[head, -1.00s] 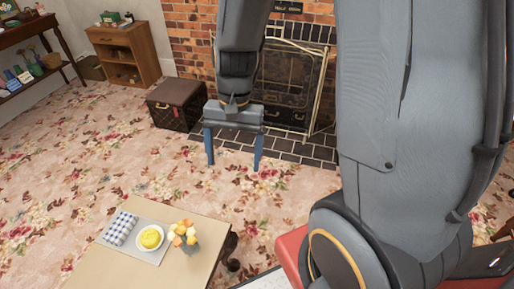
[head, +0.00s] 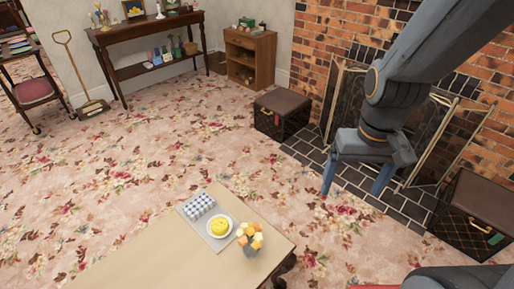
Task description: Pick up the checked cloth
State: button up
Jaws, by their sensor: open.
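The checked cloth (head: 199,206), blue and white, lies rolled or folded on a grey placemat (head: 216,243) on the light wooden table (head: 150,254). It is beside a white plate (head: 233,219) with a yellow round item (head: 220,227) on it. My gripper (head: 352,191) is open and empty, its two blue fingers pointing down. It is in front of the fireplace, to the right of the table and apart from the cloth.
A small vase of orange and yellow flowers (head: 250,239) stands right of the plate. Brown trunks (head: 281,113) and (head: 474,214) another trunk flank the fireplace. A dark side table (head: 150,38) and wooden cabinet (head: 250,56) stand at the back. Open flowered carpet lies left of the table.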

aim_at(198, 207)
jog(key=u, duration=1.3)
jog(key=k, duration=1.25)
jog(key=u, duration=0.65)
jog(key=i, duration=1.55)
jog(key=z, duration=0.85)
